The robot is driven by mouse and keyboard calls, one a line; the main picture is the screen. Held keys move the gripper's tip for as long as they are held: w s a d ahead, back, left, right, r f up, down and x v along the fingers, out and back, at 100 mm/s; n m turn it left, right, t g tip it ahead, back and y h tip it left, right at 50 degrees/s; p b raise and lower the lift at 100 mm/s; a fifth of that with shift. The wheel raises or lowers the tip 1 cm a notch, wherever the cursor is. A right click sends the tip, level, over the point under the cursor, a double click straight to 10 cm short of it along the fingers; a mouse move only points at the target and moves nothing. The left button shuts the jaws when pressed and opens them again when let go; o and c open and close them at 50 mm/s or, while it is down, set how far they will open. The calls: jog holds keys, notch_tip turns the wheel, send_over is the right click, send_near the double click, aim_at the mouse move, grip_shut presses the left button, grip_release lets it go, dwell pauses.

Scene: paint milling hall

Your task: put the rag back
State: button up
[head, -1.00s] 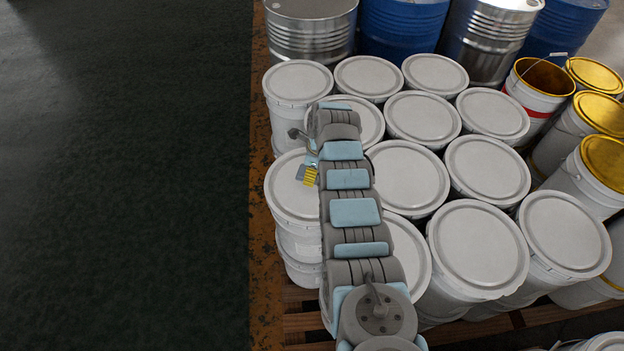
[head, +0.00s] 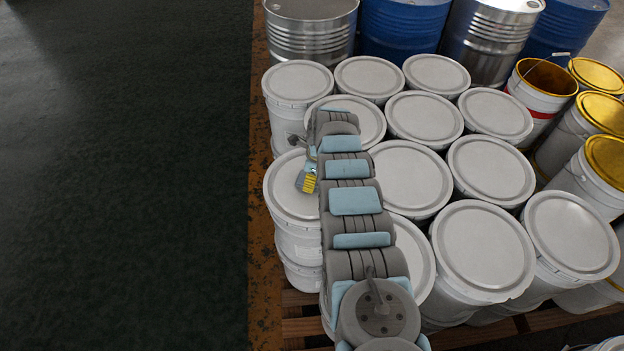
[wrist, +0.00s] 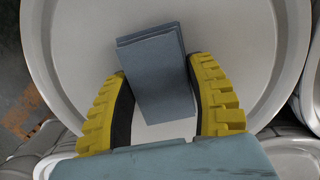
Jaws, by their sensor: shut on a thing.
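The rag (wrist: 155,75) is a folded grey-blue cloth between the two yellow ridged fingers of my gripper (wrist: 160,66) in the wrist view. My gripper is shut on it. The rag is over a round white bucket lid (wrist: 80,40); I cannot tell whether it touches the lid. In the head view, my gripper (head: 309,184) is over the left-edge white lid (head: 290,205), and the rag (head: 299,181) shows only as a small grey patch beside the yellow fingers. My arm hides part of this lid.
Several closed white buckets (head: 482,250) stand close together on a wooden pallet (head: 300,328). Blue drums (head: 403,25) and steel drums (head: 311,30) stand behind. An open bucket (head: 543,82) with a raised handle is at the right. The dark floor (head: 120,180) at left is clear.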

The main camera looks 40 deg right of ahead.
jog(key=shift+f, duration=0.1)
jog(key=o, duration=1.2)
notch_tip(320, 180, up, 4)
jog(key=p, duration=0.3)
jog(key=shift+s+d+p, duration=0.15)
jog(key=shift+p, duration=0.15)
jog(key=shift+s+d+r, duration=0.1)
jog(key=shift+s+r, duration=0.1)
jog(key=shift+r, duration=1.15)
jog(key=shift+s+d+r, duration=0.1)
jog(key=shift+s+r, duration=0.1)
jog(key=shift+r, duration=1.15)
jog(key=shift+s+d+r, duration=0.1)
jog(key=shift+s+r, duration=0.1)
jog(key=shift+r, duration=1.15)
